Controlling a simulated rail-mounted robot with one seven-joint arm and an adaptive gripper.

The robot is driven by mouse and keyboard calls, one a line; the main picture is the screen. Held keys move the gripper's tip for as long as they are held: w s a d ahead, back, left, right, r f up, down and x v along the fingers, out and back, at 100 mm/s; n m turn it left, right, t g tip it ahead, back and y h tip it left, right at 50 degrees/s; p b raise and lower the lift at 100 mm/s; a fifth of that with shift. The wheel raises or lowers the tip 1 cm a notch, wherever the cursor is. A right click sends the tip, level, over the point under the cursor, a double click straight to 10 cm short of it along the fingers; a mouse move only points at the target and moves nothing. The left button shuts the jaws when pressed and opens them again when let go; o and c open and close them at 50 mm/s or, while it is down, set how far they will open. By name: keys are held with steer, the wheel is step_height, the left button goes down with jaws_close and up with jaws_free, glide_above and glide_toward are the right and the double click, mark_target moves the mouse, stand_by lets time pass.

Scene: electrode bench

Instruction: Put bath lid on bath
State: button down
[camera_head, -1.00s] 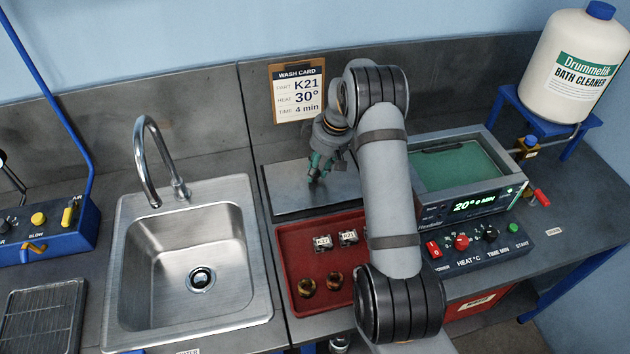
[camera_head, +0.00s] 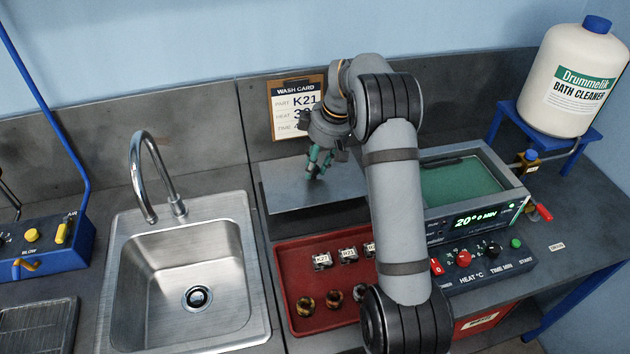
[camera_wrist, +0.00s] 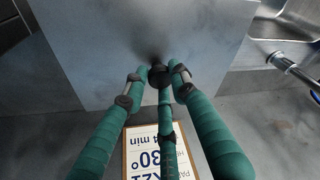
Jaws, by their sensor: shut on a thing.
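The bath lid (camera_head: 285,188) is a flat grey metal plate with a small dark knob, left of the bath. My gripper (camera_head: 315,170) is shut on the lid's knob; the wrist view shows the green fingers (camera_wrist: 160,76) around the dark knob, with the lid (camera_wrist: 95,50) spread out beyond. The lid appears raised above the bench, with a gap under its front edge. The bath (camera_head: 470,185) is a grey box, open at the top, with green liquid and a display reading 20° and 0 min. My arm hides part of the bath's left side and the lid's right end.
A red tray (camera_head: 283,292) with several labelled parts and rings lies in front of the lid. A steel sink (camera_head: 190,270) with a tap is at left. The wash card (camera_head: 290,100) leans behind. A cleaner bottle (camera_head: 570,75) on a blue stand is at right.

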mark_target(315, 169)
step_height(315, 169, up, 3)
steer(key=shift+r+p, duration=0.1)
steer(key=shift+p, duration=0.2)
steer(key=shift+r+p, duration=1.2)
steer(key=shift+r, duration=0.2)
steer(key=shift+a, duration=0.15)
